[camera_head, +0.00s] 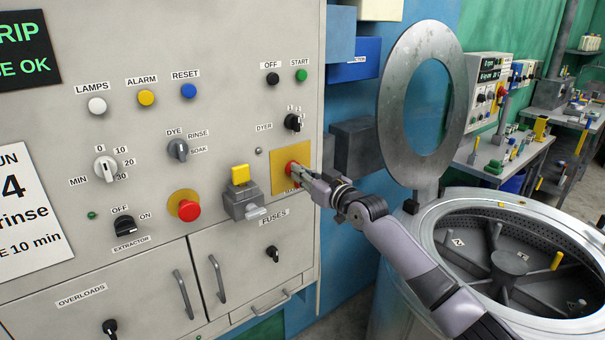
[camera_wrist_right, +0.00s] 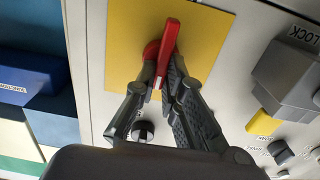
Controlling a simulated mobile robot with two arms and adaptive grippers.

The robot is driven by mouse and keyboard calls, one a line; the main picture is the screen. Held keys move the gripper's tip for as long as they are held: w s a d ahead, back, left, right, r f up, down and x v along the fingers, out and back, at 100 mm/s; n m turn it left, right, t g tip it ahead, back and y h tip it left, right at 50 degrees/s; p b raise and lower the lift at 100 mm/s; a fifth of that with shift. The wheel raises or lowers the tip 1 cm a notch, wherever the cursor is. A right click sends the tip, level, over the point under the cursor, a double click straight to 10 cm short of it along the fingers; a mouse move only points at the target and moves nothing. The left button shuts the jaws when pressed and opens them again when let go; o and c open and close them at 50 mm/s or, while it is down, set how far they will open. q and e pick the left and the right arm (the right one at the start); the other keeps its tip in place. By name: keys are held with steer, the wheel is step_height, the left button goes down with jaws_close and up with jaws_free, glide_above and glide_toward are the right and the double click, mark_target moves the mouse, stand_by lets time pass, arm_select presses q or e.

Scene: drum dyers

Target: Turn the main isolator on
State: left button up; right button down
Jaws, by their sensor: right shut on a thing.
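The main isolator is a red handle (camera_head: 291,169) on a yellow plate (camera_head: 278,158) at the right side of the grey panel. In the right wrist view the red handle (camera_wrist_right: 170,45) stands out from the yellow plate (camera_wrist_right: 122,52), slightly slanted. My right gripper (camera_head: 304,178) comes in from the right, and its fingers (camera_wrist_right: 161,84) are shut on the red handle. The fingers hide part of the handle and its markings in the head view. My left gripper is not in view.
A grey lock block with a yellow tab (camera_head: 240,174) sticks out left of the isolator. A red button (camera_head: 188,210) is further left. A fuses door (camera_head: 230,262) lies below. An open drum (camera_head: 510,255) with a raised ring lid (camera_head: 395,100) stands at right.

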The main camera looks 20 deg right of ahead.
steer(key=shift+m, duration=0.4)
steer(key=shift+w+d+f+m+p, duration=0.15)
steer(key=shift+m+p, duration=1)
steer(key=shift+m, duration=3.15)
steer(key=shift+s+d+f+m+p, duration=0.15)
steer(key=shift+m+p, duration=0.95)
steer(key=shift+m, duration=3.2)
steer(key=shift+w, duration=0.1)
steer(key=c, duration=1.7)
jaws_free()
